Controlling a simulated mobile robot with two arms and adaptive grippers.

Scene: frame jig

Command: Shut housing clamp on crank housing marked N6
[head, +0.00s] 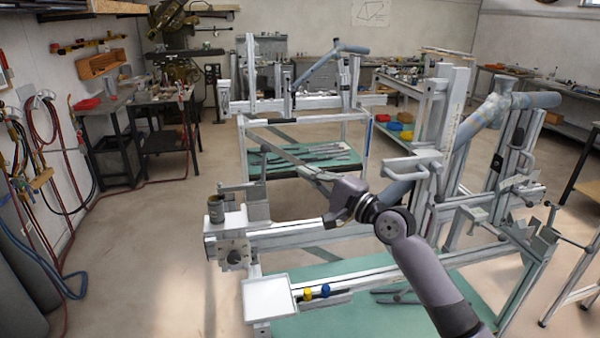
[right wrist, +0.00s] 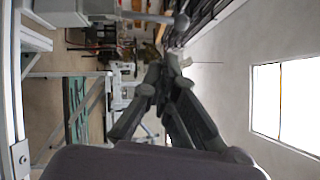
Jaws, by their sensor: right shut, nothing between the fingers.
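My right gripper (head: 324,180) reaches in from the lower right over the near frame jig (head: 320,236), its fingers pointing to the upper left. In the right wrist view its fingers (right wrist: 170,78) are together with nothing between them. A blue-grey bicycle frame (head: 478,118) is held in the near jig, its lower tube running down behind my arm. The crank housing and its clamp cannot be made out with certainty; my gripper and wrist cover part of that area. I cannot read an N6 mark. My left gripper is not in view.
A second jig (head: 305,103) with another frame stands behind. A white tray (head: 268,298) and blue and yellow knobs (head: 317,293) are at the near jig's front. A dark can (head: 216,208) stands on its left end.

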